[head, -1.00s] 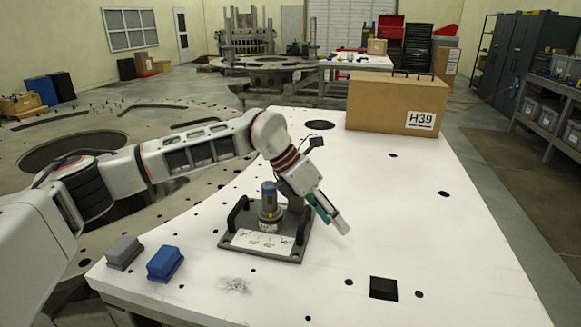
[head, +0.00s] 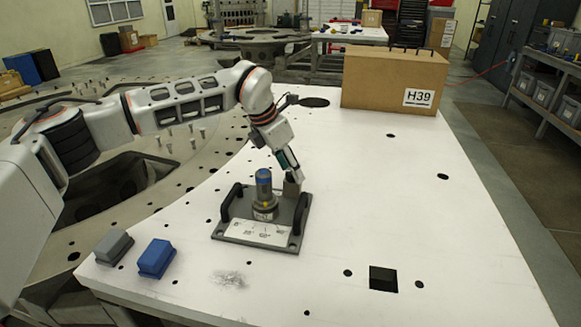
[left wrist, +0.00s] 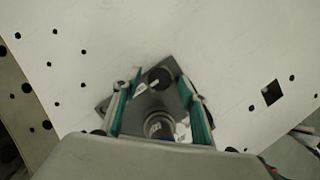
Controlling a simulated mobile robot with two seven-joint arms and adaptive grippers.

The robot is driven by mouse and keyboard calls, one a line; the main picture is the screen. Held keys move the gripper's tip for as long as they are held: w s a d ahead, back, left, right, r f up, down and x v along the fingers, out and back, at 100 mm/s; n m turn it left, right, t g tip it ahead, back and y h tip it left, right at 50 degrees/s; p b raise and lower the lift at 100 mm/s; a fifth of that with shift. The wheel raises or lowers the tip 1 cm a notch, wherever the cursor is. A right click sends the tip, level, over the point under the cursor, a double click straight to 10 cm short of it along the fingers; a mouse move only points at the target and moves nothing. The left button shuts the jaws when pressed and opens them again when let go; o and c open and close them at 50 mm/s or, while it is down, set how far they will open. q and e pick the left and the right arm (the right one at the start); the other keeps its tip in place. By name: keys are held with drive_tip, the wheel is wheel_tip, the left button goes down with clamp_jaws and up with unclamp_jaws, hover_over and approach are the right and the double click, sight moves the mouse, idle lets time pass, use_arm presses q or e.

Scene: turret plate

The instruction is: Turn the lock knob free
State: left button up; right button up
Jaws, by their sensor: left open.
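A dark fixture plate (head: 293,240) lies on the white table. It carries an upright grey cylinder with a blue top (head: 264,192), two black handles and a white marked strip (head: 258,232). My left gripper (head: 295,172) is open, pointing down over the plate's back right side, right of the cylinder. A grey upright part (head: 292,190) shows just below its fingers; contact cannot be told. In the left wrist view, the open fingers (left wrist: 160,95) stand either side of the plate, with a dark round knob (left wrist: 160,77) and the cylinder (left wrist: 157,126) between them in the picture. My right gripper is out of view.
A grey block (head: 114,246) and a blue block (head: 156,258) lie at the table's front left. A cardboard box marked H39 (head: 390,80) stands at the back. The table (head: 450,220) has a square hole at right and is otherwise mostly clear there.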

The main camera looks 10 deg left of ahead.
use_arm(q)
drive_tip(key=shift+w+d+f, duration=0.1)
drive_tip(key=shift+f, duration=0.15)
drive_tip(key=c, duration=1.1)
